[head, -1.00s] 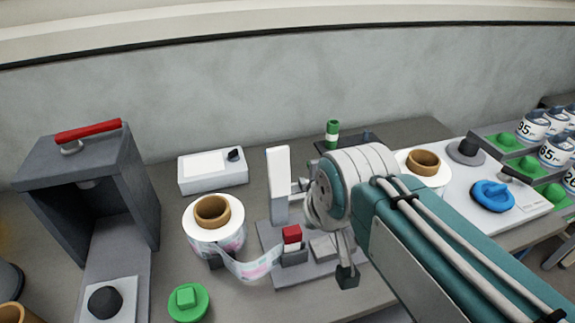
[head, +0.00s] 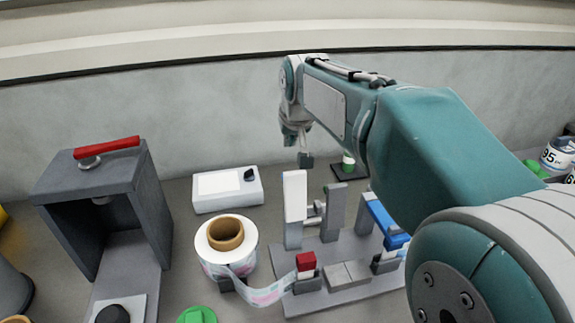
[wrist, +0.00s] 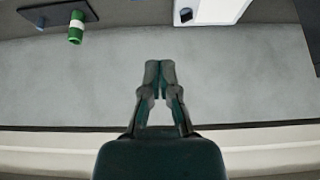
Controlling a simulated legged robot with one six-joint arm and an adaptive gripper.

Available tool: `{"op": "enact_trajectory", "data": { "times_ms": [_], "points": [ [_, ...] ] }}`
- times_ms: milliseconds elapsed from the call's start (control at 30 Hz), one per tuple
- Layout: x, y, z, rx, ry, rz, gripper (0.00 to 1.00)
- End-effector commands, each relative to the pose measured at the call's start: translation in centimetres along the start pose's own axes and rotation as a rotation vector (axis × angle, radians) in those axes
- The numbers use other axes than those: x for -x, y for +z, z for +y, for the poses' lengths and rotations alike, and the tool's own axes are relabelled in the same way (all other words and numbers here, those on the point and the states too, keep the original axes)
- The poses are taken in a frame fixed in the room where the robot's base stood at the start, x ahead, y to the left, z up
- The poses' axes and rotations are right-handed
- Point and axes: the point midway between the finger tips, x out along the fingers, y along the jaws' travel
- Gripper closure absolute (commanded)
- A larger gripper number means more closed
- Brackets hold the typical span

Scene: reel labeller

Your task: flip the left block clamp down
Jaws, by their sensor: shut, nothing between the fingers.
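The labeller's base plate (head: 335,300) stands on the bench in the middle of the head view. At its left, a white clamp arm (head: 295,195) stands upright on a grey post, which I take as the left block clamp. In front of it is the left block with a red top (head: 306,262). A blue clamp arm (head: 383,218) lies lowered towards the right block.
A label reel (head: 226,245) feeds its strip to the left block. A white box (head: 227,190) sits behind the reel. A grey housing with a red handle (head: 107,147) stands at left. A green-and-white cylinder (wrist: 76,28) on a dark pad is near the wall.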

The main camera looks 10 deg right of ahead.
Motion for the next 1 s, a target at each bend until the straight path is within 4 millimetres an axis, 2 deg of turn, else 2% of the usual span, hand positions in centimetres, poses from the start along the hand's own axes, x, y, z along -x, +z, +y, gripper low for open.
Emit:
{"op": "enact_trajectory", "data": {
  "times_ms": [367, 700, 1000],
  "points": [
    [-0.5, 0.0, 0.0, 0.000, 0.000, -0.001, 1.00],
    [-6.0, 0.1, 0.0, 0.000, 0.000, -0.004, 1.00],
    [-10.2, 0.1, 0.0, 0.000, 0.000, -0.002, 1.00]
  ]
}}
